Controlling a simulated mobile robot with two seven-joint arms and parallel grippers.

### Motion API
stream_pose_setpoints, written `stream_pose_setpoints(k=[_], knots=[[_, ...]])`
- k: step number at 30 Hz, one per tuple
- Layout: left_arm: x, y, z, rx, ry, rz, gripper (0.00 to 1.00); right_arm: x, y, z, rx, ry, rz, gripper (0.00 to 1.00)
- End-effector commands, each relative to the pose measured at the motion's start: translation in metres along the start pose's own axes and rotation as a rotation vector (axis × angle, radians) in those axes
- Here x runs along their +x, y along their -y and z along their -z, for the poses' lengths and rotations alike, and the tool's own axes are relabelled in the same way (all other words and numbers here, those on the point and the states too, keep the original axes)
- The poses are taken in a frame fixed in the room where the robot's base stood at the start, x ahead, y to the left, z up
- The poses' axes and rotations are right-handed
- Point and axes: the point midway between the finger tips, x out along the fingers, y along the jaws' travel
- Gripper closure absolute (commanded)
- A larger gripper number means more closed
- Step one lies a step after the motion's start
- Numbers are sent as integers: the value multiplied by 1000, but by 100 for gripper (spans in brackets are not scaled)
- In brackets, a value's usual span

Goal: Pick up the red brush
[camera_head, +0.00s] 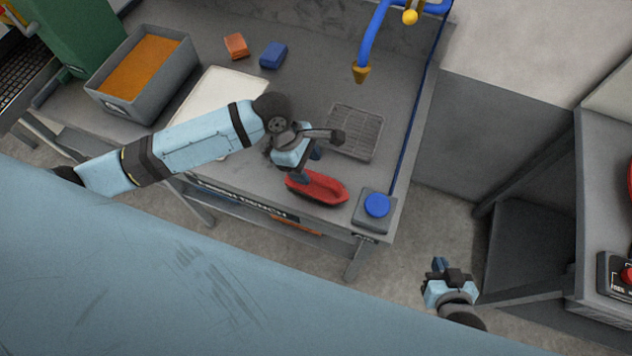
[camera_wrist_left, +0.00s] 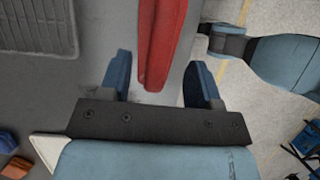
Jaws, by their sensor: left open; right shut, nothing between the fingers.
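The red brush (camera_head: 316,188) lies on the grey bench near its front edge in the head view. My left gripper (camera_head: 308,166) is open above and close to the brush. In the left wrist view, the brush (camera_wrist_left: 162,40) runs between the two blue fingers of my left gripper (camera_wrist_left: 160,82), with a gap on both sides. I cannot tell the exact height of the fingers over it. My right gripper (camera_head: 438,265) is shut and empty, away from the bench at the lower right.
A blue button on a grey box (camera_head: 377,206) sits right of the brush. A metal grid (camera_head: 355,131) lies behind it. A white board (camera_head: 215,95), an orange block (camera_head: 236,46), a blue block (camera_head: 273,55) and a grey bin (camera_head: 140,75) are further back. A blue hose (camera_head: 368,40) hangs above.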

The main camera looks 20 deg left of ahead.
Motion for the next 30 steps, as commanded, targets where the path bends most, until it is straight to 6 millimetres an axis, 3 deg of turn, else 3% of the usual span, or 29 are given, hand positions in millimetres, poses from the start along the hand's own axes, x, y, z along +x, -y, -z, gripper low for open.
stream_pose_setpoints(k=[9, 18, 19, 26, 30], knots=[[43, 1, 4, -1, 0, 1, 43, -2, -2, 4, -2, -2, -4, 100], [49, 1, 4, 1, 0, -1, 43, -2, -3, 3, -3, 0, -5, 100], [49, 1, 4, 1, 0, -1, 45, -2, -3, 3, -3, 0, -5, 100], [49, 1, 4, 1, 0, -1, 98, -2, -2, 3, -2, 1, -4, 100], [49, 1, 4, 1, 0, -1, 99, -2, -2, 3, -2, 1, -4, 100]])
